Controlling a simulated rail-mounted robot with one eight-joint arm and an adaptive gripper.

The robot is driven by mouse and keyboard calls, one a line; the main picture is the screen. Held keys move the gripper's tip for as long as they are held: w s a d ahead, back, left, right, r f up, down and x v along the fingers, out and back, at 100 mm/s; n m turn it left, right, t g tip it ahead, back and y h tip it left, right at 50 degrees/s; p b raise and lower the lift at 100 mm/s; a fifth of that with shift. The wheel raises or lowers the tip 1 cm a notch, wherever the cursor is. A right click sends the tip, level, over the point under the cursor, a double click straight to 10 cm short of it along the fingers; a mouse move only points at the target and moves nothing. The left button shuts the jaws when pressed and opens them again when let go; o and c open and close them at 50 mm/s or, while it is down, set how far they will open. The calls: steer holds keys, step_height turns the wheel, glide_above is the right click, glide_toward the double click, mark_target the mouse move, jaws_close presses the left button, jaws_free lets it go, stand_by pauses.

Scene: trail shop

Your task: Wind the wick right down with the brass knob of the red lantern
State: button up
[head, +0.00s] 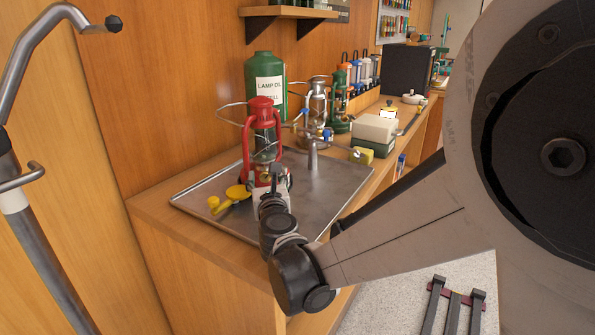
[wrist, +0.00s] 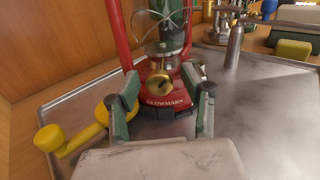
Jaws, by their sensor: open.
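The red lantern (head: 264,130) stands upright on a metal tray (head: 335,185) on the wooden counter. In the wrist view the lantern's red base (wrist: 167,101) fills the middle, with lettering on its front. Its brass knob (wrist: 159,80) faces me, just above the lettering. My gripper (wrist: 160,108) is open, with one finger on each side of the front of the base and the knob beyond, between the fingers. I cannot tell whether the fingers touch the base. The wick itself cannot be made out. In the head view my arm hides the lantern's lower part.
A yellow piece (wrist: 75,132) lies left of the lantern, close to my left finger. A metal post (head: 312,155) rises from the tray at right. A green lamp oil container (head: 265,68), other lanterns (head: 318,98) and a pale box (head: 375,128) stand behind. The tray's right side is clear.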

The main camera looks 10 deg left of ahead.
steer(key=shift+c, duration=0.4)
jaws_close()
steer(key=n, duration=0.3)
steer(key=shift+n, duration=0.4)
steer(key=shift+n+h, duration=0.3)
steer(key=shift+n, duration=1.8)
